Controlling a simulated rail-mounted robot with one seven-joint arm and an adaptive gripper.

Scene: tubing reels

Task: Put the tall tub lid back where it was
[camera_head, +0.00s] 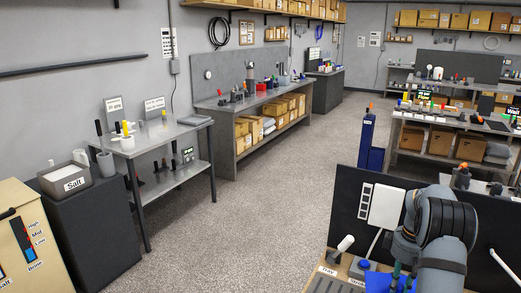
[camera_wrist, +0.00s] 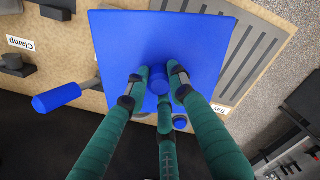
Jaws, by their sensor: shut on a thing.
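A flat square blue lid (camera_wrist: 160,30) with a round blue knob (camera_wrist: 159,84) fills the top middle of the wrist view. My gripper (camera_wrist: 159,80) has its green fingers closed around the knob. In the head view, part of the blue lid (camera_head: 378,282) shows at the bottom edge below my gripper (camera_head: 402,284), partly hidden by my arm. The lid is over the wooden bench top; I cannot tell whether it touches anything beneath. I cannot make out the tall tub in either view.
A grey ribbed tray (camera_wrist: 250,62) lies beside the lid on the bench (camera_wrist: 275,45). A blue-ended handle (camera_wrist: 57,97) sticks out at the left, near a "Clamp" label (camera_wrist: 20,43). A black panel (camera_head: 350,205) stands behind the bench. Open floor (camera_head: 240,220) lies beyond.

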